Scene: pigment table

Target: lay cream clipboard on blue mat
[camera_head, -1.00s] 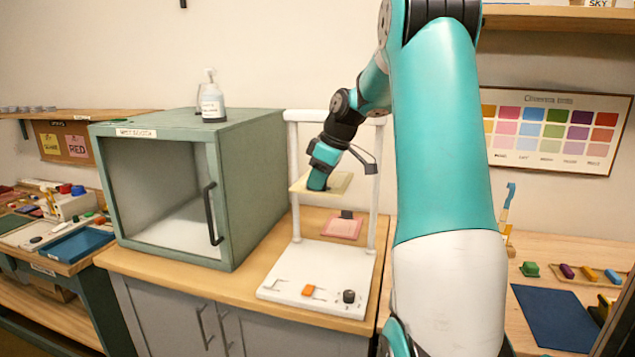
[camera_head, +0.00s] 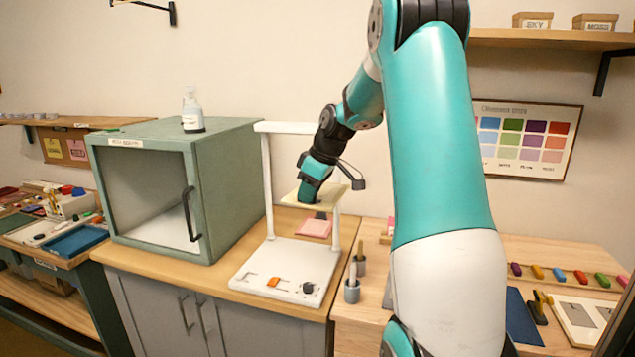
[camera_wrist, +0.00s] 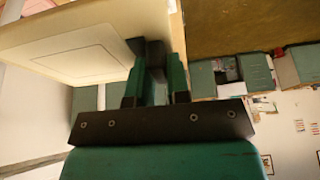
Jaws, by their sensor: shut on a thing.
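The cream clipboard (camera_head: 327,198) is held in the air by my gripper (camera_head: 306,198), near the right post of the white stand. In the wrist view the clipboard (camera_wrist: 75,45) fills the upper left, and my gripper (camera_wrist: 155,75) is shut on its edge. The dark blue mat (camera_head: 520,318) lies on the wooden table at the lower right, partly hidden behind my arm. The clipboard is well to the left of this mat and apart from it.
A white stand (camera_head: 275,285) with upright posts is beside the green cabinet (camera_head: 225,165). A pink pad (camera_head: 314,228) lies behind the stand's base. Cups with tools (camera_head: 352,290) stand right of it. Colored blocks, a dark-handled tool (camera_head: 538,308) and a pale board surround the mat.

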